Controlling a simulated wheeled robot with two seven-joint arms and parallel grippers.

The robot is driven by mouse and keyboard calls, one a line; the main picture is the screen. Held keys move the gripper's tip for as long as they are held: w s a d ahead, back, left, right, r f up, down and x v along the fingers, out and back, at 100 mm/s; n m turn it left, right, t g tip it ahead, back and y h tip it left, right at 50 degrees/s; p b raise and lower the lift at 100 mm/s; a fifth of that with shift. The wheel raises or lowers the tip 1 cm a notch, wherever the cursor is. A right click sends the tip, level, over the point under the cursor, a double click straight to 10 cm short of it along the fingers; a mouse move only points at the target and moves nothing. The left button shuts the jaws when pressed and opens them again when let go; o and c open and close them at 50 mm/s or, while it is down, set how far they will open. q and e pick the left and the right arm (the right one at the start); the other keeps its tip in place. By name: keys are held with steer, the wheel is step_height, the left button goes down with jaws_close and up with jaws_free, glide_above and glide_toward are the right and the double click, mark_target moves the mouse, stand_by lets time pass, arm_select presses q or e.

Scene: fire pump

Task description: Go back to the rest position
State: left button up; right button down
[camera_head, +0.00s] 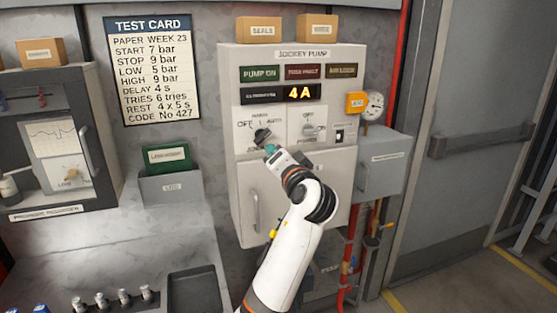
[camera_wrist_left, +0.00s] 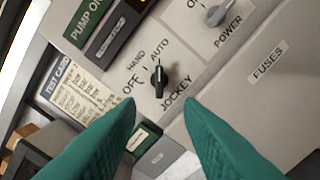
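The black jockey knob (camera_wrist_left: 159,77) sits on the grey jockey pump panel (camera_head: 241,145), with OFF, HAND and AUTO marks around it. In the left wrist view its pointer appears turned toward AUTO. The knob also shows in the head view (camera_head: 262,134). My left gripper (camera_wrist_left: 160,106) is open, its two green fingers apart with nothing between them. The knob shows beyond the fingertips, clear of both. In the head view my left gripper (camera_head: 271,151) is just below the knob, and my white arm covers part of the cabinet door. My right gripper is not in view.
The power knob (camera_head: 310,130) is to the right of the jockey knob. The fuse box (camera_head: 385,170), a gauge (camera_head: 373,106) and red pipes are on the right. A recorder cabinet (camera_head: 85,95) and a bench with a dark tray (camera_head: 193,292) are on the left.

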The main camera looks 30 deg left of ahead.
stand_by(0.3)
